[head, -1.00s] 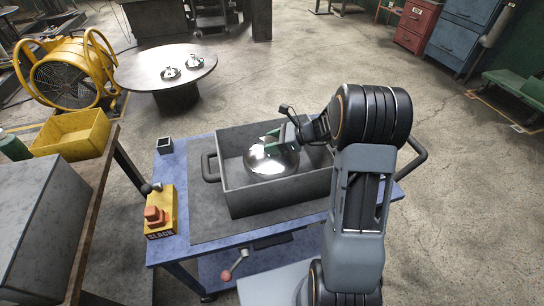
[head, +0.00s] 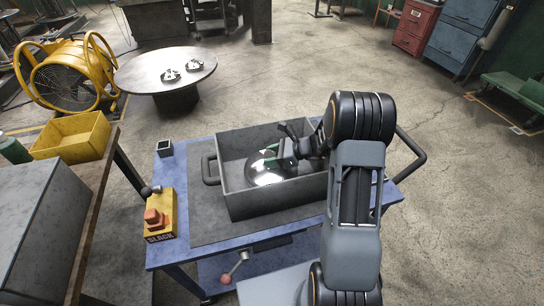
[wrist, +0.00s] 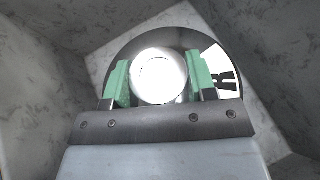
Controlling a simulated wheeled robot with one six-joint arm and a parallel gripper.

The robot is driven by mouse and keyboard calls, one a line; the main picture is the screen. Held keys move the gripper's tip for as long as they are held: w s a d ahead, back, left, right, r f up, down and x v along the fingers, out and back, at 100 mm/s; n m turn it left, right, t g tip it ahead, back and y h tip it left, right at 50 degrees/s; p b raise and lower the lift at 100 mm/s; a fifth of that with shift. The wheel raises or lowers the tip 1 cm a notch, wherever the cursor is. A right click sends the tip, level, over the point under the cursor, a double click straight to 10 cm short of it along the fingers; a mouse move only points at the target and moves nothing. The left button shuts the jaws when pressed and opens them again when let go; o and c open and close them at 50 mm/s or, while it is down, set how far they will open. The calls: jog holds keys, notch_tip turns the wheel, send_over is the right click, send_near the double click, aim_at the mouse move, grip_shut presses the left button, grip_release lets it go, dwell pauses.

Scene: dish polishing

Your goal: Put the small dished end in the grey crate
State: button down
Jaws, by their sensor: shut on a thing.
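The small dished end (head: 266,171) is a shiny, mirror-like metal dome inside the grey crate (head: 262,207). In the wrist view the dished end (wrist: 158,72) sits between the green fingers of my gripper (wrist: 160,82), with a white patch and black lettering on its right side. My gripper (head: 279,155) is shut on it and reaches down into the crate from the right. The crate walls (wrist: 270,50) surround it in the wrist view. I cannot tell whether the dished end touches the crate floor.
The crate stands on a blue cart with a grey mat (head: 205,225). A round table (head: 165,70) with two shiny parts stands behind.

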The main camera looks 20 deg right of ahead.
jog(key=shift+f+b, duration=0.45)
jog(key=shift+f, duration=0.05)
jog(key=shift+c, duration=2.2)
grip_release()
jog(key=shift+r+p, duration=0.5)
jog(key=shift+b+v, duration=0.45)
jog(key=shift+v, duration=3.4)
